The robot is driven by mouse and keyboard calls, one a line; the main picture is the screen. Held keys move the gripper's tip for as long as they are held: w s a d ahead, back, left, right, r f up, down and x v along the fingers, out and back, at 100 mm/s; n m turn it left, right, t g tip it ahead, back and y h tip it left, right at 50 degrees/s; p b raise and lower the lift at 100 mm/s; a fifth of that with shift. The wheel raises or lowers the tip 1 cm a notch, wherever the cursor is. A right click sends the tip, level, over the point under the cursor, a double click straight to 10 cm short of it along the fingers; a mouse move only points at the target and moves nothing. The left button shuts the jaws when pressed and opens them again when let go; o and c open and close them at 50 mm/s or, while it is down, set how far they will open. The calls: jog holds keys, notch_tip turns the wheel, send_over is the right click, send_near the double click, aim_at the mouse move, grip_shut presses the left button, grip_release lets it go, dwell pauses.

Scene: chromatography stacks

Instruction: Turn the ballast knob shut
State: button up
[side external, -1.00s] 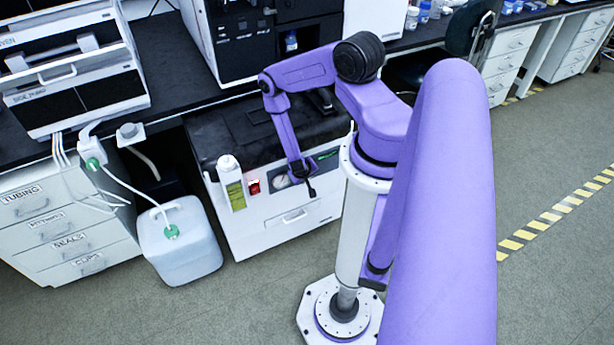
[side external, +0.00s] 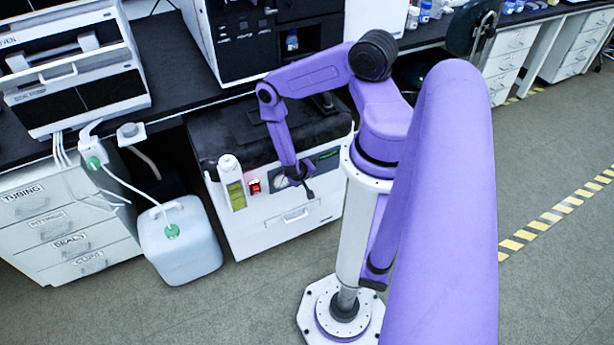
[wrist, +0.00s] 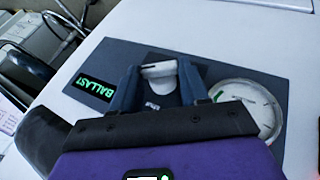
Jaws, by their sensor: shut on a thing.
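The ballast knob (wrist: 159,70) is a pale, bar-shaped grip on a dark panel, beside the green-lit BALLAST label (wrist: 93,88). In the wrist view my gripper (wrist: 158,84) has one dark finger on each side of the knob and is shut on it. The knob's grip lies roughly crosswise between the fingers. Its lower part and any position mark are hard to make out. In the side view my gripper (side external: 302,179) is at the front panel of the white pump cabinet (side external: 270,228), and the knob is too hidden to see there.
A round gauge (wrist: 245,110) is right of the knob. A red lit switch (side external: 254,186) and a white bottle (side external: 231,180) are left of my gripper on the cabinet front. A jerrycan with tubing (side external: 180,245) stands on the floor. The bench overhangs behind.

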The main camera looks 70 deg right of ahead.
jog(key=o, duration=1.1)
jog(key=shift+c, duration=0.2)
jog(key=shift+a+r, duration=0.1)
jog(key=shift+r, duration=0.05)
jog(key=v, duration=1.7)
jog(key=shift+a, duration=0.1)
jog(key=c, duration=0.9)
jog(key=shift+w+d, duration=0.1)
jog(key=shift+d, duration=0.3)
grip_shut()
jog(key=shift+w+d+r+m+t+y, duration=0.15)
jog(key=shift+d+m+t+y, duration=0.1)
jog(key=shift+d+y, duration=0.35)
jog(key=shift+w+d+f+m+t+y, duration=0.1)
jog(key=shift+d+m+t+y, duration=0.15)
jog(key=shift+d+y, duration=0.3)
jog(key=shift+w+d+r+m+t+y, duration=0.2)
jog(key=shift+d+m+y, duration=0.1)
jog(key=shift+d+y, duration=0.3)
